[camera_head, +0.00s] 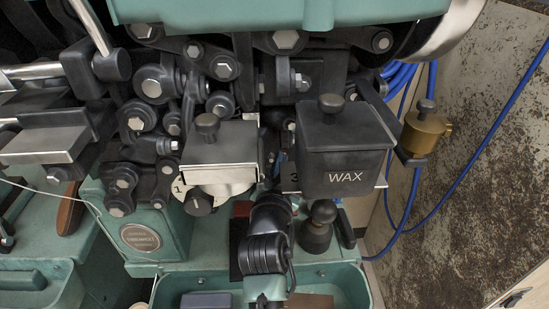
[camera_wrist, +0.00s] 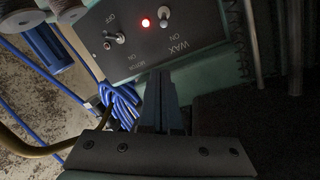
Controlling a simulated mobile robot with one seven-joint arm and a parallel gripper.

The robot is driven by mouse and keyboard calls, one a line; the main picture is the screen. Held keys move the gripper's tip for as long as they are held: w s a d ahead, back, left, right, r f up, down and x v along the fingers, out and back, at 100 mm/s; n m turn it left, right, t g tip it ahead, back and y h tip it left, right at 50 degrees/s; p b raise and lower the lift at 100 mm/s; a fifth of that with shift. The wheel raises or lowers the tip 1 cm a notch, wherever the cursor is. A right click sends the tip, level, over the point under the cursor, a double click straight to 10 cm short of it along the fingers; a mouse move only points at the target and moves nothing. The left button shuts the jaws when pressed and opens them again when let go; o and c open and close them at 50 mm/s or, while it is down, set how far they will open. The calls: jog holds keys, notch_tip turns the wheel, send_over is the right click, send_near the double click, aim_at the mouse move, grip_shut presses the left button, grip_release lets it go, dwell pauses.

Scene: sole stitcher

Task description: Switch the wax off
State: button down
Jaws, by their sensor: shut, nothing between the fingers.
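In the wrist view, a grey switch panel (camera_wrist: 150,50) is at the top, tilted in the picture. It bears two metal toggle switches and the labels WAX, MOTOR, ON and OFF. The toggle in line with the WAX label, the wax switch (camera_wrist: 163,14), sits beside a lit red lamp (camera_wrist: 145,23). The other toggle, the motor switch (camera_wrist: 117,38), is to its lower left. My gripper (camera_wrist: 160,76) is shut and empty, its fingertips just below the panel's lower edge in the picture, apart from both toggles. The head view shows my arm but I cannot make out the fingers.
In the head view, a dark box marked WAX (camera_head: 345,150) hangs above right of my arm, with a black ball knob (camera_head: 323,212) below it. Blue cables (camera_wrist: 120,105) lie left of my fingers. Thread spools (camera_wrist: 68,10) stand at the panel's left.

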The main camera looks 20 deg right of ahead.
jog(key=x, duration=0.7)
jog(key=shift+w+d+f+b, duration=0.1)
jog(key=shift+w+b, duration=0.1)
jog(key=shift+b, duration=0.1)
jog(key=shift+s+a+f+b, duration=0.15)
jog(key=shift+a+f, duration=0.3)
jog(key=shift+f, duration=0.1)
jog(key=shift+s+a+f+b, duration=0.15)
jog(key=shift+s+a+f, duration=0.05)
jog(key=shift+a+f, duration=0.35)
jog(key=shift+s+a+f, duration=0.15)
jog(key=shift+a+f, duration=0.1)
jog(key=shift+f, duration=0.1)
jog(key=f+b, duration=0.1)
jog(key=b, duration=0.1)
jog(key=f+b, duration=0.1)
jog(key=b, duration=0.2)
jog(key=shift+s+a+f, duration=0.1)
jog(key=shift+s+f, duration=0.1)
jog(key=shift+s, duration=0.15)
jog(key=shift+r+p, duration=0.25)
jog(key=shift+p, duration=0.1)
jog(key=v, duration=1.3)
jog(key=shift+f, duration=0.1)
